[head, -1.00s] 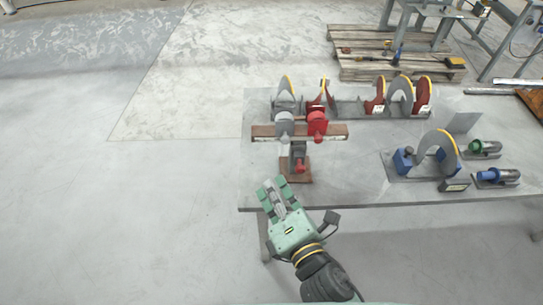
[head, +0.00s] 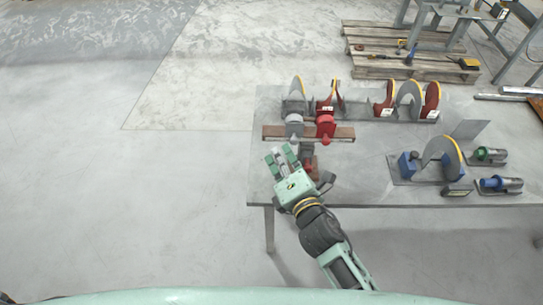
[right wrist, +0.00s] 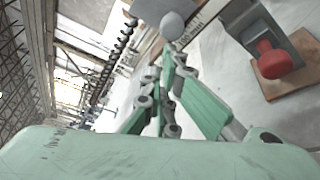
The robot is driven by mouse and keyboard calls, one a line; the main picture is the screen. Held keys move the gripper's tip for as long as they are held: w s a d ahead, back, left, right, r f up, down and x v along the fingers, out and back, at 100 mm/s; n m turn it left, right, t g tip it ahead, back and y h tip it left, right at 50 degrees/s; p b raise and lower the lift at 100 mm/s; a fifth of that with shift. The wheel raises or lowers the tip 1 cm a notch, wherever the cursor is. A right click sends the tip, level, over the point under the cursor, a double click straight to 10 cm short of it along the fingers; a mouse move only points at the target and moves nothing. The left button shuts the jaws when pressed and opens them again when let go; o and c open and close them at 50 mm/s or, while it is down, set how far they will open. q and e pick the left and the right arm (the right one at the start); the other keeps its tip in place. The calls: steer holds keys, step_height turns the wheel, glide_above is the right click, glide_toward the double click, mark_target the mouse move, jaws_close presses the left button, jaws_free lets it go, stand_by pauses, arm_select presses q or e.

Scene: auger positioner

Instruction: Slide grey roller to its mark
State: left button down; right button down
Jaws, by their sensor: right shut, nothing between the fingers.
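The grey roller (head: 294,128) sits at the left part of a brown rail (head: 345,133) on the table, beside a red roller (head: 326,127). My right gripper (head: 281,152) is just in front of the rail, near the grey roller and apart from it in the head view. In the right wrist view a rounded grey part, likely the grey roller (right wrist: 172,25), is just beyond the fingertips (right wrist: 172,65); whether they touch is unclear. The fingers are shut and empty. The mark cannot be made out. My left gripper is out of view.
A red knob on a brown base (right wrist: 272,62) stands beside the gripper. Discs on stands (head: 408,100) line the table's back. A blue-ended disc fixture (head: 440,155) and green (head: 489,155) and blue (head: 500,184) cylinders are on the right. Bare floor lies left.

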stand_by(0.3)
steer(key=shift+w+d+r+p, duration=0.1)
steer(key=shift+d+r+p, duration=0.15)
steer(key=shift+d+p, duration=0.25)
